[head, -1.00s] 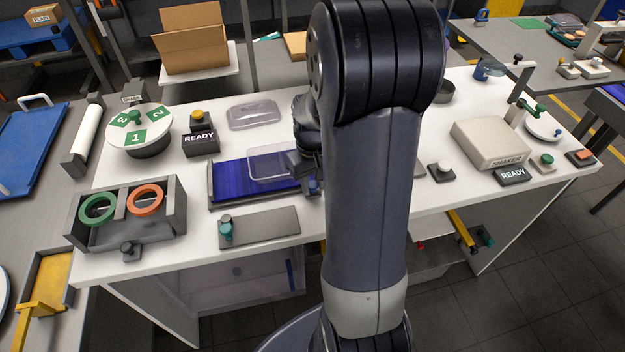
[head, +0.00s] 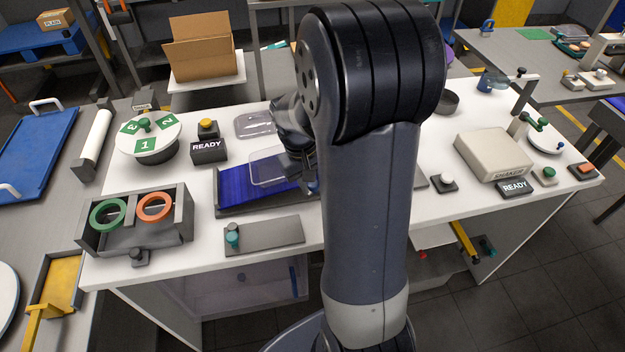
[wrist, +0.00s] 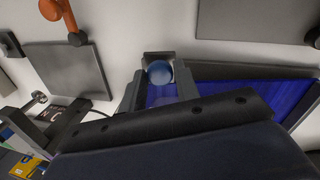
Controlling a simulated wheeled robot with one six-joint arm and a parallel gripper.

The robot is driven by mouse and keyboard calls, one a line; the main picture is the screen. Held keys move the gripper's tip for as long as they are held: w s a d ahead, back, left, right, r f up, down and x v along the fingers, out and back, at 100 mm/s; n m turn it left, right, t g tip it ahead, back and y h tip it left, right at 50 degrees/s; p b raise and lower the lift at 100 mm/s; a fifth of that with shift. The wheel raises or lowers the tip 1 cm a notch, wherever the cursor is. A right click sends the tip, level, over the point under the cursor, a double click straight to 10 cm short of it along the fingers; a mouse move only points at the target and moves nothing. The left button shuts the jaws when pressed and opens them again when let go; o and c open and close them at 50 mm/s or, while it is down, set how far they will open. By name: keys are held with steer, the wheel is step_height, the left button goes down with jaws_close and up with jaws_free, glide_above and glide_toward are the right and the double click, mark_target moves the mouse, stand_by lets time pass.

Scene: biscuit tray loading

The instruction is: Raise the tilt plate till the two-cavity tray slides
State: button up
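The tilt plate (head: 238,185) is a blue sheet in a dark frame at the middle of the white table, its right end slightly higher than its left. A clear tray (head: 262,168) lies on its right part; its cavities cannot be made out. My gripper (wrist: 160,84) is at the plate's right end, mostly hidden by my arm in the head view. In the wrist view its fingers stand either side of a round blue knob (wrist: 159,72) and appear closed on it. The tray is not clear in the wrist view.
A second clear tray (head: 256,124) lies behind the plate. A READY block (head: 208,151) and numbered turntable (head: 150,140) stand to the left. A box with green and orange rings (head: 137,231) is at front left. A flat grey plate (head: 270,234) lies in front.

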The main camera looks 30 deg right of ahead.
steer(key=o, duration=0.4)
steer(key=shift+c, duration=0.2)
step_height(320, 180, up, 11)
steer(key=a, duration=0.1)
steer(key=shift+w+a+f+b, duration=0.2)
steer(key=shift+w+a+b, duration=0.05)
steer(key=shift+a+b, duration=0.15)
stand_by(0.7)
steer(key=f, duration=0.4)
steer(key=d+f, duration=0.1)
steer(key=f, duration=0.3)
steer(key=d+f, duration=0.1)
steer(key=f, duration=0.2)
steer(key=shift+s+f, duration=0.35)
steer(key=shift+f, duration=0.05)
steer(key=shift+d+f+y, duration=0.25)
steer(key=shift+f+y, duration=0.25)
steer(key=shift+f, duration=0.15)
steer(key=shift+r, duration=0.1)
